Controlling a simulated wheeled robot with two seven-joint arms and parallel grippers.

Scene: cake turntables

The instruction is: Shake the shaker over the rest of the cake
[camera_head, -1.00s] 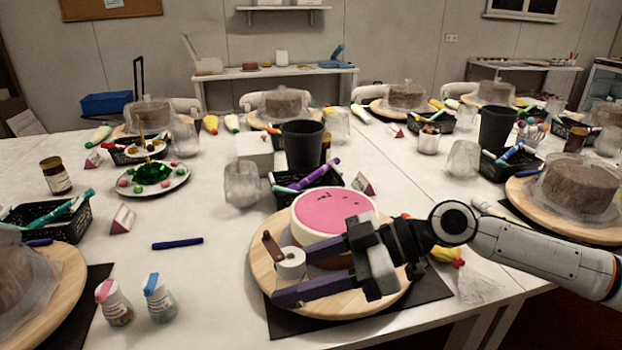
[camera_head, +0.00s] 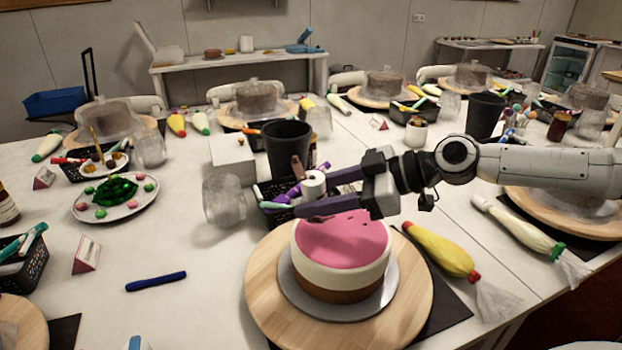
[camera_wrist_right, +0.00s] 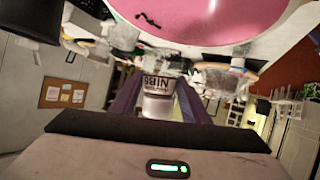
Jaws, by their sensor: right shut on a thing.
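The cake (camera_head: 340,262), with a pink top, white side and brown base, sits on a grey board on the wooden turntable (camera_head: 268,285). A few small dark marks show on its pink top, which also shows upper in the right wrist view (camera_wrist_right: 215,18). My right gripper (camera_head: 316,192) is shut on the shaker (camera_head: 313,184), a small white cylinder with a brown part, above the cake's far left edge. In the right wrist view the shaker (camera_wrist_right: 158,98) sits between the fingers, with dark lettering. My left gripper is not in view.
A dark cup (camera_head: 287,148) and a black basket of pens (camera_head: 275,212) stand just behind the shaker. A yellow piping bag (camera_head: 440,250) lies right of the turntable. A plate of decorations (camera_head: 115,197) and a blue pen (camera_head: 156,281) are left. Table between is clear.

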